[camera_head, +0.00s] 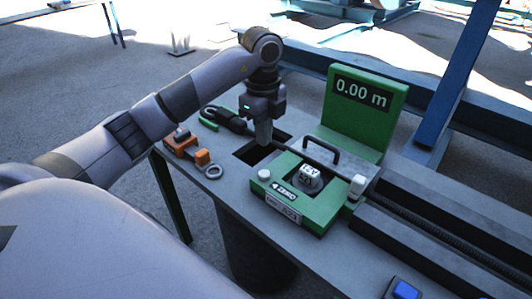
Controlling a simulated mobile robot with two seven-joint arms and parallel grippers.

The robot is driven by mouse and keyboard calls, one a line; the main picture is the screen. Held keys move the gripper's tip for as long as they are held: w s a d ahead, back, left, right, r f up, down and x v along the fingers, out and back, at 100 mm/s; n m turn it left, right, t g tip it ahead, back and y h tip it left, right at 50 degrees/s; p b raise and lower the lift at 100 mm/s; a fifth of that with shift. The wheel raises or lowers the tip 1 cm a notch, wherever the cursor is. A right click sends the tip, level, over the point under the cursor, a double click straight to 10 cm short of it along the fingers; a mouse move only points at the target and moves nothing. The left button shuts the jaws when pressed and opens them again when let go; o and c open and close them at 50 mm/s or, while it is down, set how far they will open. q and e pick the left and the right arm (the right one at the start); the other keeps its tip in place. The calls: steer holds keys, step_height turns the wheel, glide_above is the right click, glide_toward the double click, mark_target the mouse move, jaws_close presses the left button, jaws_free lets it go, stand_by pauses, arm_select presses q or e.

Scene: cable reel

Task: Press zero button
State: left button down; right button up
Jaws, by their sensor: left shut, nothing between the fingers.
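The green measuring device (318,211) sits on the grey bench. Its upright display (361,93) reads 0.00 m. A small label (284,190) that appears to read ZERO is on its front part, with a white round button (264,175) just left of it. My left gripper (263,140) is shut and empty, pointing down over the dark opening in the bench, behind and above the white button and apart from it. My right gripper is not in view.
A black handle (322,150) and a light knob block (311,173) stand on the device. A white post (357,186) is at its right. Orange tool (181,143), grey ring (213,171) and green-and-black tool (225,119) lie left. A blue button (404,290) is front right.

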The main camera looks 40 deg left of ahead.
arm_select(q)
step_height(320, 180, up, 4)
steer(key=shift+f+p, duration=0.1)
steer(key=shift+p, duration=0.2)
steer(key=shift+d, duration=0.1)
stand_by(0.6)
